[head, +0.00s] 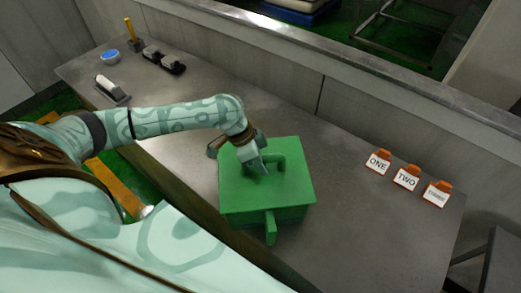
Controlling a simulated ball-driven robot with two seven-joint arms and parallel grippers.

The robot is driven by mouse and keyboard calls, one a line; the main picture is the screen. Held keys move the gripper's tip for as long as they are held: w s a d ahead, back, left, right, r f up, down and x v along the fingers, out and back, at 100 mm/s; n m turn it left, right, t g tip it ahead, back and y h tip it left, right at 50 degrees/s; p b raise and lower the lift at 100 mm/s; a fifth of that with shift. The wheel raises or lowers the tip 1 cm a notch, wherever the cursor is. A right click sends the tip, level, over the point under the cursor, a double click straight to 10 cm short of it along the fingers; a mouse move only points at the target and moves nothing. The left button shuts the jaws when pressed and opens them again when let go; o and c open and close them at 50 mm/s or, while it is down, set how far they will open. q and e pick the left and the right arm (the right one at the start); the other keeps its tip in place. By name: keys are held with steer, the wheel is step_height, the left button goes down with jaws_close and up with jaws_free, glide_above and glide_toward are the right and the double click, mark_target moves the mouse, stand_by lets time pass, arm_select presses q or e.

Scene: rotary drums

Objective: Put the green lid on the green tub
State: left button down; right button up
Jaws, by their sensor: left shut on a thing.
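The green lid (298,190) is a flat square plate with a raised handle in its middle. It is over the green tub (290,214), whose side and handle show below the lid's near edge. The lid looks level and roughly lined up with the tub; I cannot tell whether it rests on the rim or is held just above it. My left gripper (262,166) is at the lid's handle and shut on it, and hides part of the lid's far left. My right gripper is not in view.
Three orange-and-white signs (406,178) stand at the table's right. The grey table (365,235) is clear right of the tub.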

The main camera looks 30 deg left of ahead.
arm_select(q)
steer(key=c, duration=1.2)
jaws_free()
steer(key=shift+o, duration=0.3)
steer(key=p+v, duration=0.1)
steer(key=v, duration=1.5)
steer(key=shift+p, duration=0.35)
steer(key=shift+a+r, duration=0.1)
steer(key=shift+a, duration=0.05)
